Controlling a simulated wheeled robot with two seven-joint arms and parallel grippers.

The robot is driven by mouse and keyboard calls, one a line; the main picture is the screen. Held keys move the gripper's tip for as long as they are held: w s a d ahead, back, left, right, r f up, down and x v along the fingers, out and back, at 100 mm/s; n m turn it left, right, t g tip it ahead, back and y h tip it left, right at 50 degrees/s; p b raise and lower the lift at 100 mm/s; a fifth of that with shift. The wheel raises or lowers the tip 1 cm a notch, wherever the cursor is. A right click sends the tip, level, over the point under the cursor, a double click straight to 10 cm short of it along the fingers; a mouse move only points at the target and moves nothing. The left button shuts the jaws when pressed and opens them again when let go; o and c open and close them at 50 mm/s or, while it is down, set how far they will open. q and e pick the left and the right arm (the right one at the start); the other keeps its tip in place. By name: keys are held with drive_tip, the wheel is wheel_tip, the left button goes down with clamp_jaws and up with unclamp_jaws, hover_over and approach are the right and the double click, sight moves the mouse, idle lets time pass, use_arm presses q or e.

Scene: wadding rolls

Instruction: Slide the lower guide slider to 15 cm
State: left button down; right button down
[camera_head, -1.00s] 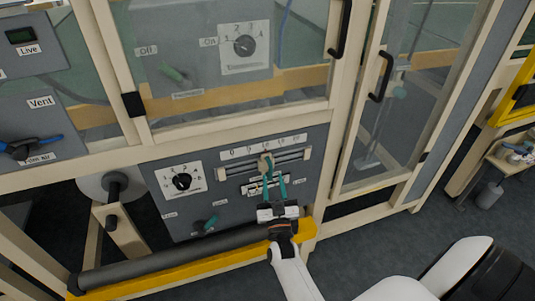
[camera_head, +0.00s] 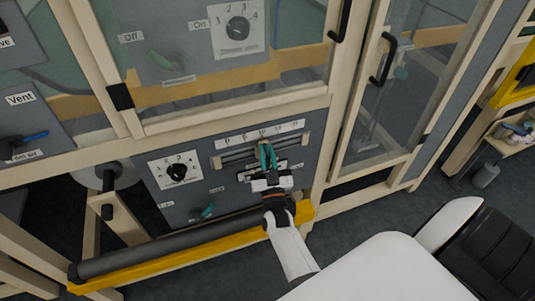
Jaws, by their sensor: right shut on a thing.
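The lower guide (camera_head: 234,161) is a pale horizontal slot on the grey lower panel, under a white number scale (camera_head: 240,138). My right gripper (camera_head: 267,152) is in front of the slot, its teal fingers close together on the slider's knob. The fingers hide most of the knob. They stand a little right of the middle of the scale. The numbers are too small to read surely. My left gripper is out of view.
A dial (camera_head: 177,171) and a teal-handled switch (camera_head: 207,211) are on the same panel, left of my gripper. A dark roller (camera_head: 170,245) and a yellow bar (camera_head: 175,268) run below. Glazed doors with black handles (camera_head: 383,66) stand above and right.

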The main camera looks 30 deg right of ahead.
drive_tip(key=d, duration=0.2)
drive_tip(key=s+d, duration=0.1)
drive_tip(key=d, duration=0.2)
drive_tip(key=shift+s+d, duration=0.1)
drive_tip(key=shift+d, duration=0.05)
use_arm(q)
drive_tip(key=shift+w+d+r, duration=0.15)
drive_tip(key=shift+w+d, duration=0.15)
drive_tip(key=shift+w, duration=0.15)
use_arm(e)
drive_tip(key=c, duration=1.5)
unclamp_jaws()
drive_tip(key=shift+f, duration=0.1)
drive_tip(key=shift+o, duration=0.2)
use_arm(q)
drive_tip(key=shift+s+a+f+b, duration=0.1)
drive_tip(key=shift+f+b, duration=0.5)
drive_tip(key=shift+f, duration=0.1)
use_arm(e)
drive_tip(key=v, duration=1.2)
